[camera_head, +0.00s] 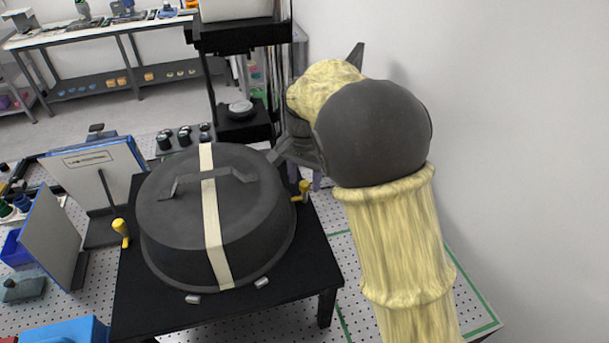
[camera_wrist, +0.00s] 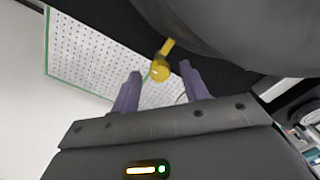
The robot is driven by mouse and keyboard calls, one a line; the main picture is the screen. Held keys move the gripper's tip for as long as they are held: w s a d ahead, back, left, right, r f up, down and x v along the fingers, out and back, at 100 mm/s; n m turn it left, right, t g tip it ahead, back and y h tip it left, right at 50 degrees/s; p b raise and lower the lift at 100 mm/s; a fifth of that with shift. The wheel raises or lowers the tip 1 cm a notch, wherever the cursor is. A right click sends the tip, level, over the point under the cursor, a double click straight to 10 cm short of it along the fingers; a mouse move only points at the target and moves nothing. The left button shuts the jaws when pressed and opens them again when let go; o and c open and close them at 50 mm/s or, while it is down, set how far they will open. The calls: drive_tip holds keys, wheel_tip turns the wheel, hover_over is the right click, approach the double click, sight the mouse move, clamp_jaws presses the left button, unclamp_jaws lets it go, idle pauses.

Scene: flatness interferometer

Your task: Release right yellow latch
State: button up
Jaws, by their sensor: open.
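The right yellow latch (camera_head: 303,188) sticks out at the right side of the round dark dome (camera_head: 160,215), on the black stand. In the wrist view the latch (camera_wrist: 160,70) shows as a yellow knob on a short stem beside the dome's dark edge. My gripper (camera_wrist: 161,76) is open, with one purple finger on each side of the knob in the picture. I cannot tell whether the knob is fully between the fingers or just beyond their tips. No contact shows. In the head view my arm hides most of the gripper. A left yellow latch (camera_head: 121,232) stands upright across the dome.
The dome has a grey handle (camera_head: 208,178) and a pale strap across it. The black stand (camera_head: 170,320) sits on a perforated table (camera_head: 420,285). A dark vertical column rises behind the dome. A white wall is close on the right. Upright panels stand at left.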

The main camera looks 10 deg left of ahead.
drive_tip(key=shift+f, duration=0.35)
clamp_jaws()
